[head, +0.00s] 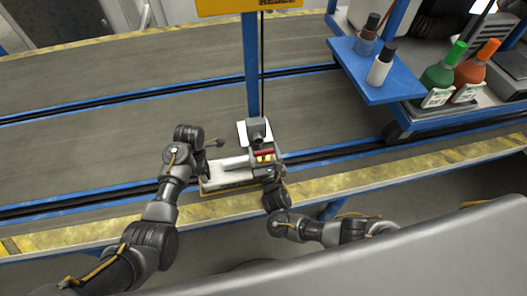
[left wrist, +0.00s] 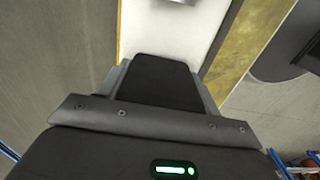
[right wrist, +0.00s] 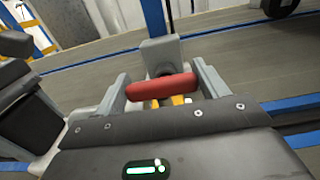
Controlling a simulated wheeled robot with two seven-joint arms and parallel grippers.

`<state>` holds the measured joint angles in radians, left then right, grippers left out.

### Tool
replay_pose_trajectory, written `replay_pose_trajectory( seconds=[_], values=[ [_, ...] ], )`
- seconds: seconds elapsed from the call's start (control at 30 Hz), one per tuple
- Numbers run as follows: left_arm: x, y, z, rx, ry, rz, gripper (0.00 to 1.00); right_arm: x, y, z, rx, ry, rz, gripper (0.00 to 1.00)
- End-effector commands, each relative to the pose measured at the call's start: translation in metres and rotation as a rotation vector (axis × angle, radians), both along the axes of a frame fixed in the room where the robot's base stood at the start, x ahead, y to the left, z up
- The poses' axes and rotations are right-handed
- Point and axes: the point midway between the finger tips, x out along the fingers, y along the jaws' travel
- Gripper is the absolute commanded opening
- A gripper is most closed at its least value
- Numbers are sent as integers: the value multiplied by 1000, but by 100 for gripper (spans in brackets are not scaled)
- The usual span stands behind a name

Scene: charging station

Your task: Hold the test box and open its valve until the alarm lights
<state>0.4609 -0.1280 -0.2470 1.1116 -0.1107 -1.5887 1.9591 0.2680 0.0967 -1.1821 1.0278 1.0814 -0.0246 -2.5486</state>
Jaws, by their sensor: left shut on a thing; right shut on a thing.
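The test box (head: 228,173) is a long pale body at the conveyor's near edge, in the middle of the head view. Its white surface (left wrist: 170,35) fills the top middle of the left wrist view. My left gripper (head: 206,168) is shut on the box's left end; its fingertips are partly hidden. The valve's red handle (head: 263,153) is at the box's right end. In the right wrist view the red handle (right wrist: 162,87) lies crosswise between the fingers of my right gripper (right wrist: 160,92), which is shut on it. No lit alarm can be made out.
A blue post (head: 251,60) with a yellow sign (head: 245,7) rises behind the box. A blue shelf (head: 375,75) with bottles stands at the back right. The conveyor belt (head: 110,85) is bare to the left.

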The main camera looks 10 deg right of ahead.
Motion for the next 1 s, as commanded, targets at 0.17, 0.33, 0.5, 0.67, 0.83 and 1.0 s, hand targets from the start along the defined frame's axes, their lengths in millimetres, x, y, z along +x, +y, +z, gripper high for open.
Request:
replay_pose_trajectory(
  seconds=[0.17,0.33,0.5,0.67,0.83,1.0],
  values=[
    [0,0,0,0,-1,0,32,0,0,0,-1,-1,26,50],
    [0,0,0,0,-1,-1,32,1,-2,0,-3,-2,101,50],
    [0,0,0,0,-1,-2,32,2,-2,1,-5,-4,230,50],
    [0,0,0,0,0,-2,32,2,-2,1,-6,-4,379,50],
    [0,-1,0,0,0,-3,32,2,-2,1,-7,-4,541,50],
    [0,-1,0,0,0,-3,32,2,-1,1,-6,-4,704,50]
  ],
)
